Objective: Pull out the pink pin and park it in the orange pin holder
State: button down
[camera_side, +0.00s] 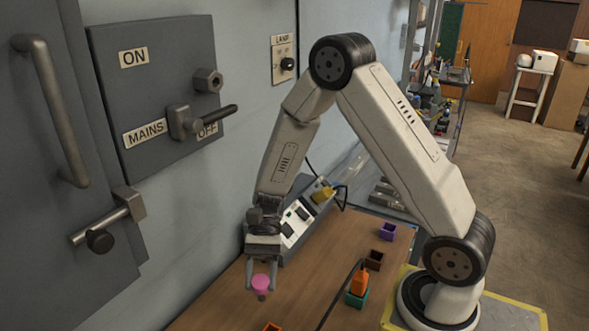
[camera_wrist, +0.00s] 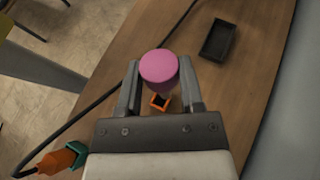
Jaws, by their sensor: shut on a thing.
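The pink pin (camera_side: 261,282) has a round pink head and is held upright between the fingers of my gripper (camera_side: 261,285), above the wooden table. In the wrist view the pink head (camera_wrist: 159,67) sits between the two grey fingers of my gripper (camera_wrist: 160,75), which is shut on it. The orange pin holder (camera_wrist: 160,101) is a small square orange box, seen below and partly behind the pin in the wrist view. In the side view only a bit of the orange holder (camera_side: 272,327) shows at the bottom edge. The pin is apart from the holder.
An orange plug (camera_side: 359,281) with a black cable stands in a teal box (camera_side: 356,299). A brown box (camera_side: 374,260) and a purple box (camera_side: 387,231) stand farther back. A dark tray (camera_wrist: 218,40) lies on the table. A grey wall panel with a MAINS lever (camera_side: 205,118) is at left.

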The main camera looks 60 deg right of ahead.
jog(key=shift+s+d+f+m+t+y, duration=0.15)
jog(key=shift+d+f+m+t+y, duration=0.1)
jog(key=shift+f+m+y, duration=0.2)
jog(key=shift+s+d+f+m+t+y, duration=0.2)
jog(key=shift+f+m+y, duration=0.15)
jog(key=shift+f+y, duration=0.2)
jog(key=shift+s+d+f+m+t+y, duration=0.15)
jog(key=shift+d+f+m+y, duration=0.1)
jog(key=shift+f+m+y, duration=0.25)
jog(key=shift+w, duration=0.1)
jog(key=shift+f, duration=0.2)
send_over(273, 326)
jog(key=shift+a+f, duration=0.1)
jog(key=shift+f, duration=2.65)
jog(key=shift+f, duration=2.25)
jog(key=shift+c, duration=0.7)
grip_release()
jog(key=shift+w, duration=0.1)
jog(key=shift+v, duration=3.9)
